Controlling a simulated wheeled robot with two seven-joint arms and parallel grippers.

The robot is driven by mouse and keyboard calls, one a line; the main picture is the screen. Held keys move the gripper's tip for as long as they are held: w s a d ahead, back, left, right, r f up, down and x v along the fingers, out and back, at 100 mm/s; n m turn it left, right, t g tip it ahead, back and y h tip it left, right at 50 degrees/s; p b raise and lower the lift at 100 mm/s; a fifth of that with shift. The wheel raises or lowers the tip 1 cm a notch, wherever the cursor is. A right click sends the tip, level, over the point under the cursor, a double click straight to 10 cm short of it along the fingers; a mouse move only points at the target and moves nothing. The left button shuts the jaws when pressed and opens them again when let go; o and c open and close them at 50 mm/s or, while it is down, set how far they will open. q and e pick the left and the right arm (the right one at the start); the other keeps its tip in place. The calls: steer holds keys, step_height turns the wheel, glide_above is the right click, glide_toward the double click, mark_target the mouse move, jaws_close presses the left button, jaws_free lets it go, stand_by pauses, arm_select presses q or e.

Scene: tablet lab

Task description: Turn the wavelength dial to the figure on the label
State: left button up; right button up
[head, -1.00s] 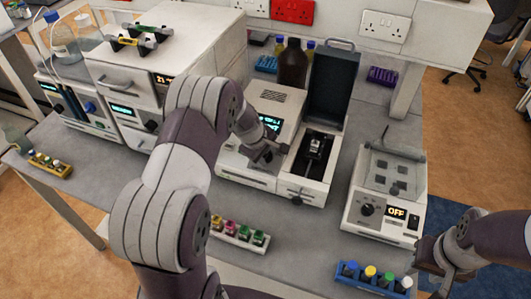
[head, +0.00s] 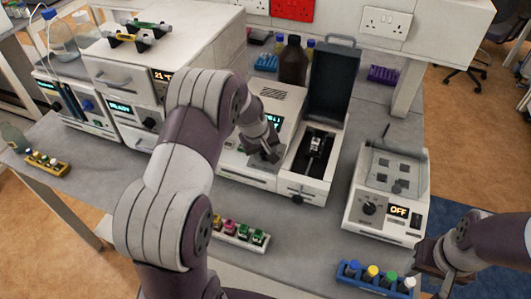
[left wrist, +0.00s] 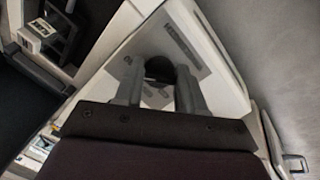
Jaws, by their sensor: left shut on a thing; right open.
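The white spectrophotometer (head: 243,176) stands in the middle of the bench with a lit display, partly covered by my left arm. My left gripper (head: 262,160) is down on its sloping front panel. In the left wrist view, the black round wavelength dial (left wrist: 160,68) sits between the two fingers of my left gripper (left wrist: 158,88), which is shut on it. The dial's pointer and figures cannot be read. No label with a readable figure shows. My right gripper (head: 428,262) is open and empty at the lower right, away from the instrument.
The dark lid (head: 333,85) stands open right of the dial, over the sample compartment (head: 316,150). A hotplate-like unit reading OFF (head: 387,195) stands further right. A blue rack (head: 365,280) of capped vials and a white vial rack (head: 238,236) lie in front.

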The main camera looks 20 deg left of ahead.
arm_select(q)
steer(key=shift+w+r+m, duration=0.15)
steer(key=shift+m, duration=0.45)
steer(key=shift+a+r+m, duration=0.1)
steer(key=shift+m, duration=0.2)
steer(key=o, duration=0.9)
steer(key=shift+o, duration=0.7)
steer(key=d+b+v, duration=0.1)
steer(key=b+v, duration=0.2)
steer(key=v, duration=0.9)
steer(key=shift+a+r, duration=0.25)
steer(key=shift+a, duration=0.2)
